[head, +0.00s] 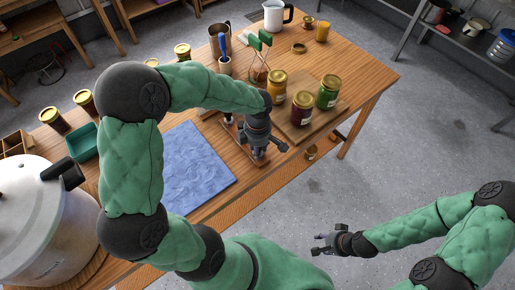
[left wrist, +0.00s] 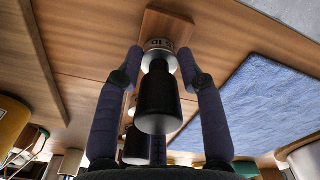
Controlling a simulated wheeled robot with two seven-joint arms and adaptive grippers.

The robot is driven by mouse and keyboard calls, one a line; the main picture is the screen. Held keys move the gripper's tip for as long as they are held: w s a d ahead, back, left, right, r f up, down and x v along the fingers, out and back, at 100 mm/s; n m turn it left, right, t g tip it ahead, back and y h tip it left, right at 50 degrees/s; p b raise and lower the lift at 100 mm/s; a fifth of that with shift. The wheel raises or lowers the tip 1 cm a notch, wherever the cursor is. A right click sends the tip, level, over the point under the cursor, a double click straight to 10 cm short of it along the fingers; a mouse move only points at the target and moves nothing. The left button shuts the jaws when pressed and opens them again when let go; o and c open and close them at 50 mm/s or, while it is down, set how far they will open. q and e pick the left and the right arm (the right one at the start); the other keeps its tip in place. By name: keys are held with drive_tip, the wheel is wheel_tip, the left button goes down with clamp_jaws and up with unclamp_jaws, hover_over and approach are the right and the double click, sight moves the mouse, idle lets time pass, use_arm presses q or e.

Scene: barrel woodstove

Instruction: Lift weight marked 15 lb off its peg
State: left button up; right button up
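In the left wrist view a black, bottle-shaped weight (left wrist: 157,100) ends in a metal collar (left wrist: 158,46) with small marks that I cannot read. The collar is against or close to a small wooden board (left wrist: 166,23). My left gripper (left wrist: 161,56) has one fingertip on each side of the collar. I cannot tell whether the fingertips touch it. In the head view my left gripper (head: 258,152) is down at a narrow wooden rack (head: 262,189) and hides most of it. My right gripper (head: 319,244) is open and empty, over the floor.
A second black weight (left wrist: 137,146) stands close by the first. A blue mat (head: 182,170) lies left of the rack. Several jars, including a dark one (head: 301,108), stand on a board right of it. A large pressure canner (head: 38,225) is at the left.

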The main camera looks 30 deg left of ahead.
use_arm(q)
clamp_jaws()
drive_tip(key=shift+r+p, duration=0.7)
drive_tip(key=shift+r, duration=0.5)
idle(0.8)
drive_tip(key=shift+r+p, duration=0.7)
drive_tip(key=shift+r, duration=0.65)
drive_tip(key=shift+r+p, duration=0.85)
drive_tip(key=shift+r, duration=0.65)
